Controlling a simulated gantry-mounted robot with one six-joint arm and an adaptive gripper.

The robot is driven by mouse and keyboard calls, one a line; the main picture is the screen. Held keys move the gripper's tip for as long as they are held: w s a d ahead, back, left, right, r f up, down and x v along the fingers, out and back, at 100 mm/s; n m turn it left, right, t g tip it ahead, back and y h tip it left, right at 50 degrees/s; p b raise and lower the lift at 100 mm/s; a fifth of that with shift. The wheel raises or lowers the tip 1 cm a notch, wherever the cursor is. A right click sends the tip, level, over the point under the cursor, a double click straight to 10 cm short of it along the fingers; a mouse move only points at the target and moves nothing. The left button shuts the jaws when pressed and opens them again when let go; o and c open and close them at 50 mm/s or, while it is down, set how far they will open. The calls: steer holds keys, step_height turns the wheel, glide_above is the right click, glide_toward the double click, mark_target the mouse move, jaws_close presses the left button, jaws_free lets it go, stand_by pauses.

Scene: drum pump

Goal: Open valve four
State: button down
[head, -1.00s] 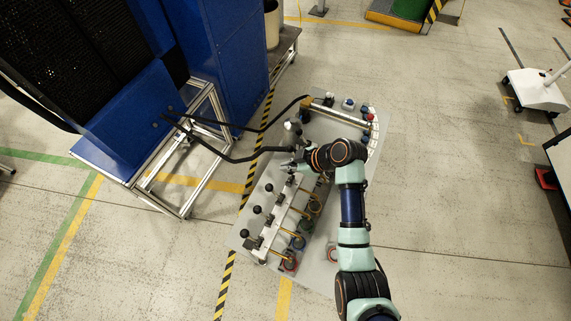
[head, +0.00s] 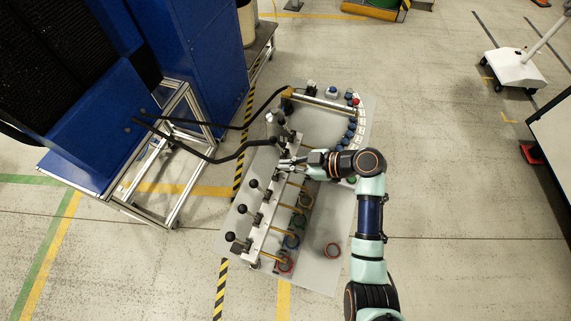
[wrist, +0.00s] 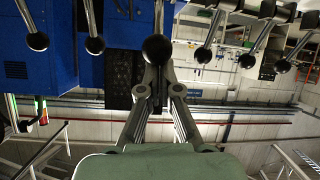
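The valve panel (head: 252,245) carries a row of levers with black ball knobs, such as the near one (head: 230,236), the one above it (head: 241,209) and another (head: 254,183). No numbers are legible, so I cannot tell which is valve four. My gripper (head: 285,162) is over the upper middle of the row, pointing left. In the wrist view, my gripper's fingers (wrist: 160,75) lean towards each other, and a ball knob (wrist: 157,48) covers their tips. Contact and finger gap cannot be told. Other knobs hang to the left (wrist: 95,45) and right (wrist: 202,54).
Black hoses (head: 230,155) run from the blue cabinet (head: 200,60) and its metal frame to the panel. Yellow pipes and coloured rings (head: 286,264) lie right of the levers. A red-topped button (head: 355,102) is at the far end.

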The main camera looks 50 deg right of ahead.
steer(key=shift+s+f, duration=0.1)
steer(key=shift+f, duration=0.05)
step_height(320, 180, up, 4)
steer(key=w+a+p, duration=0.2)
steer(key=f+b+v, duration=0.1)
steer(key=v, duration=0.8)
steer(key=shift+s+d+b, duration=0.35)
steer(key=shift+d, duration=0.1)
